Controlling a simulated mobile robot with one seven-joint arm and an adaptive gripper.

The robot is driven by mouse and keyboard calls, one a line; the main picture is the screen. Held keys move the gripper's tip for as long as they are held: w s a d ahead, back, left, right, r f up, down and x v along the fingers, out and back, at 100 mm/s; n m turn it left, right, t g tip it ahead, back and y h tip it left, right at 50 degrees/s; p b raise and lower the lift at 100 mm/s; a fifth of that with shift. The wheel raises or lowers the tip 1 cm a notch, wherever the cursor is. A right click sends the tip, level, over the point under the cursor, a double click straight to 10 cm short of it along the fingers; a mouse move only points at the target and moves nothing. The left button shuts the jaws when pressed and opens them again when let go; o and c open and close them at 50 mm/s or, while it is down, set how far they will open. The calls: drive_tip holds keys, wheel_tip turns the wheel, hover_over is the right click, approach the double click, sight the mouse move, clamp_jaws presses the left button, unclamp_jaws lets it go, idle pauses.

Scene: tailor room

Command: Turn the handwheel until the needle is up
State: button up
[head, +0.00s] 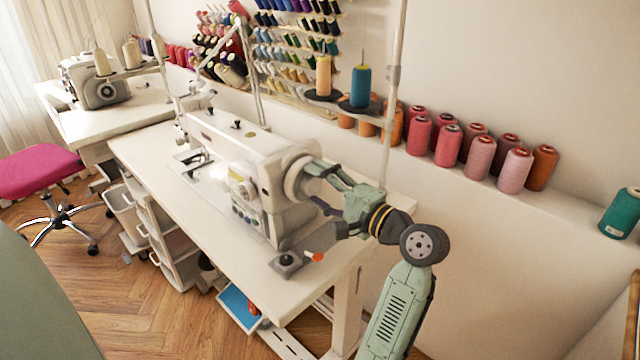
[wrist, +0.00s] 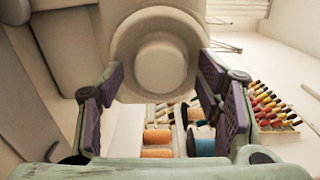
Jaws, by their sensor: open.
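The white sewing machine (head: 245,165) stands on the white table. Its round cream handwheel (head: 298,176) is at the machine's right end. In the wrist view the handwheel (wrist: 160,62) fills the upper middle, with its round hub facing me. My gripper (head: 319,188) is at this end of the machine, fingers pointing at the wheel. In the wrist view my gripper (wrist: 161,85) is open, with one purple-padded finger on each side of the wheel's lower part. I cannot tell whether the pads touch the rim. The needle, at the machine's far left end, is too small to make out.
A small dark box with a red knob (head: 290,262) sits on the table's front right. A thread stand pole (head: 392,100) rises close behind my arm. Pink and orange spools (head: 480,158) line the wall ledge. A second machine (head: 92,82) stands far left.

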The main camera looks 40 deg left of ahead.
drive_tip(key=c, duration=1.2)
drive_tip(key=shift+o, duration=0.2)
drive_tip(key=shift+n+b, duration=0.3)
